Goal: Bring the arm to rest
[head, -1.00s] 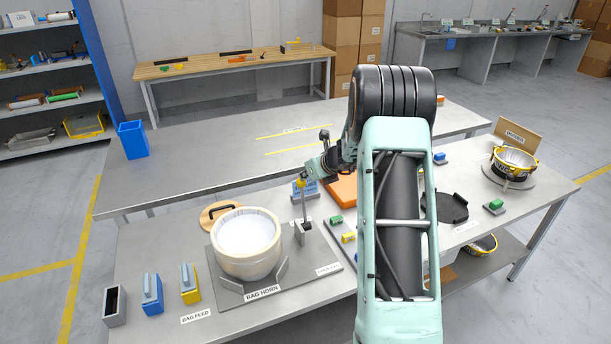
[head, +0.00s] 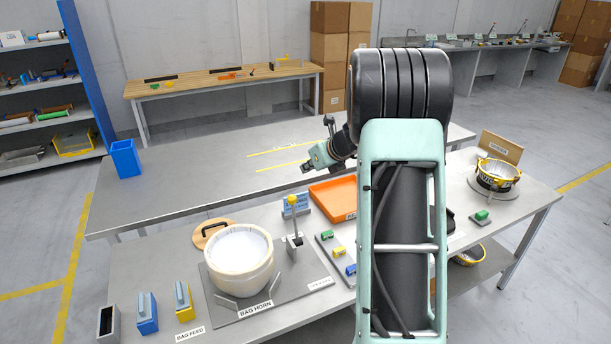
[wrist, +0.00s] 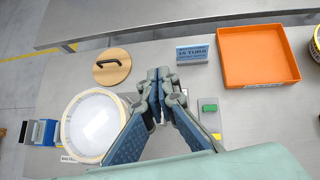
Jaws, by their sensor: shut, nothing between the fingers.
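My gripper (head: 308,167) is up in the air above the bench in the head view, left of my big forearm link. In the wrist view my gripper (wrist: 159,75) has its blue-padded fingers together with nothing between them. My forearm hides part of the bench's right half.
An orange tray (head: 332,197) lies behind the lever, with a blue sign (head: 296,205) beside it. A wooden lid (head: 212,233) lies behind the drum. Blue (head: 147,312) and yellow (head: 184,301) holders stand at left. A yellow-rimmed pot (head: 497,173) stands at right. The rear table is mostly clear.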

